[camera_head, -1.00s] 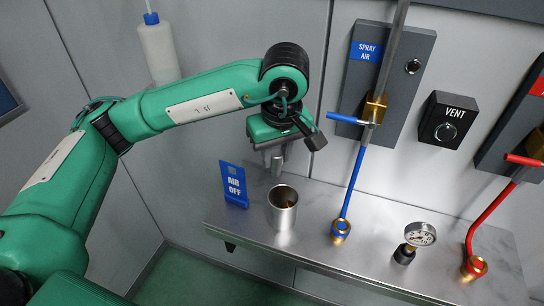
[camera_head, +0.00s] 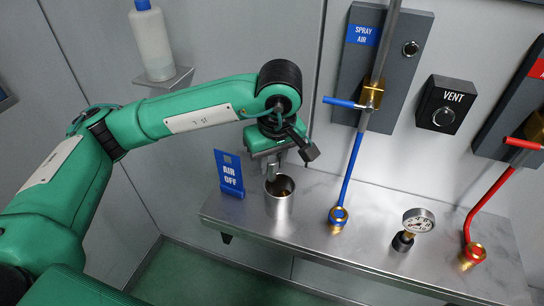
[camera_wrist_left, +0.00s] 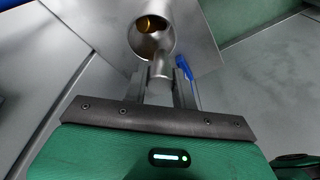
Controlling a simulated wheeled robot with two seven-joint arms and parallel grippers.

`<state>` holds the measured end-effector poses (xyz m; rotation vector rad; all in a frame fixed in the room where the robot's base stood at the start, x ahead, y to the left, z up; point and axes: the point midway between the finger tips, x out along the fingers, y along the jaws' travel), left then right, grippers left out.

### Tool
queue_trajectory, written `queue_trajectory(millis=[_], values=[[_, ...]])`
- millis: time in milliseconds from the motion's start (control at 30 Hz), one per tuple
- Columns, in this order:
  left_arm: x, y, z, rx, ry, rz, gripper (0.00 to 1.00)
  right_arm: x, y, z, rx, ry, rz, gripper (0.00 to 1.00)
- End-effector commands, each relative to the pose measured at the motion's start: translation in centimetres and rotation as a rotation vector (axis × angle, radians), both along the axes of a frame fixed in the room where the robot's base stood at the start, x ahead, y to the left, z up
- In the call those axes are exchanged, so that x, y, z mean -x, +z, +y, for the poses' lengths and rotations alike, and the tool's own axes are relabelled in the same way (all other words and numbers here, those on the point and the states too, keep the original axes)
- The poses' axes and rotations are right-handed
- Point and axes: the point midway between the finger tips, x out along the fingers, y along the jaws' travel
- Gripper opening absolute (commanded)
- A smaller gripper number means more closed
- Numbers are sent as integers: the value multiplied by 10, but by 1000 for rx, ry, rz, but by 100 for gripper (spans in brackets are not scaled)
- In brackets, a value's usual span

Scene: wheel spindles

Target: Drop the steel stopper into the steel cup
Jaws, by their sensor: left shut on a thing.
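The steel cup (camera_head: 279,208) stands upright on the steel shelf, its mouth open upward. In the left wrist view the cup (camera_wrist_left: 153,36) shows a dark inside with something brassy in it. My left gripper (camera_head: 271,175) is shut on the steel stopper (camera_wrist_left: 160,68), a small grey cylinder between the fingers. The gripper points down at the cup's rim, and the stopper's end overlaps the near side of the mouth in the left wrist view. I cannot tell whether the stopper is above the rim or just inside it. My right gripper is out of view.
A blue "AIR OFF" sign (camera_head: 229,174) stands left of the cup on the shelf (camera_head: 370,230). A blue spray-air pipe (camera_head: 350,172) rises to the right, with a gauge (camera_head: 417,221) and red pipe (camera_head: 490,205) further right. A bottle (camera_head: 152,43) sits at upper left.

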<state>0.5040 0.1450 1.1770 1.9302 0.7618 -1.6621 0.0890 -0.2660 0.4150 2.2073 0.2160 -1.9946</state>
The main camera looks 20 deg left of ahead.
Motion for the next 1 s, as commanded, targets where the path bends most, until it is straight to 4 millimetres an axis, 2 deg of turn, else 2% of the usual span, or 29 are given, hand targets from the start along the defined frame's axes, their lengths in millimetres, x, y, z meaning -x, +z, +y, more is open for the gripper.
queue_trajectory(millis=[33, 133, 167, 567, 1000], values=[[0, 0, 0, 0, 0, 0, 29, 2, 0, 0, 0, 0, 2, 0], [0, 0, 0, 0, 0, 0, 48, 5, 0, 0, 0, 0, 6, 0], [0, 0, 0, 0, 0, 0, 52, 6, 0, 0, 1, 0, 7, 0], [0, 7, -1, 1, 1, -4, 52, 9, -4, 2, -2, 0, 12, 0], [6, 67, -7, -1, 0, -5, 52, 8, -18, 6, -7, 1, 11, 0]])
